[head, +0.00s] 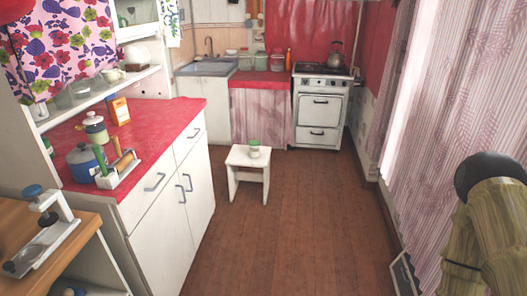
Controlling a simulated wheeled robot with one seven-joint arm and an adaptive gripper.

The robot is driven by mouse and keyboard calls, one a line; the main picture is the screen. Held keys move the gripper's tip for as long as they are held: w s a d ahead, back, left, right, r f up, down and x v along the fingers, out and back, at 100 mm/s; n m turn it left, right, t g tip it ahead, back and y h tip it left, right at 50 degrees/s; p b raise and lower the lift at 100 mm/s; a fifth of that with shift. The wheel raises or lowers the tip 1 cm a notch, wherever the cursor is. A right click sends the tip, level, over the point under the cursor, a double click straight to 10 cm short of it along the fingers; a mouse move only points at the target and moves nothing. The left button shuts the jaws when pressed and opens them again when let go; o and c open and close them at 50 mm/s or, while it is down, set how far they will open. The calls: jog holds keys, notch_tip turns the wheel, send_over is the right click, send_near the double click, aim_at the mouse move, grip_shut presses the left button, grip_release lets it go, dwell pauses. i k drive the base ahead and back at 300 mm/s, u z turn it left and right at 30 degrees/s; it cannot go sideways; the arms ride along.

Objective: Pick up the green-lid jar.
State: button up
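A small jar with a green lid (254,149) stands upright on top of a low white stool (236,161) in the middle of the floor. The jar looks pale below the lid; its contents are too small to tell. A part of my own arm shows at the right edge, well apart from the stool. My gripper is not in view.
Brown wooden floor (270,240) is clear around the stool. A red-topped cabinet (165,135) with a blue pot (84,165) and utensils stands left. A white stove (320,108) and a sink (207,66) stand at the back, with several jars between them. A curtain (455,90) hangs right.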

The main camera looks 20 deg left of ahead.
aim_at(255, 147)
jog(key=i, duration=3.5)
jog(key=u, duration=3.6)
jog(key=k, duration=0.2)
jog(key=z, duration=1.45)
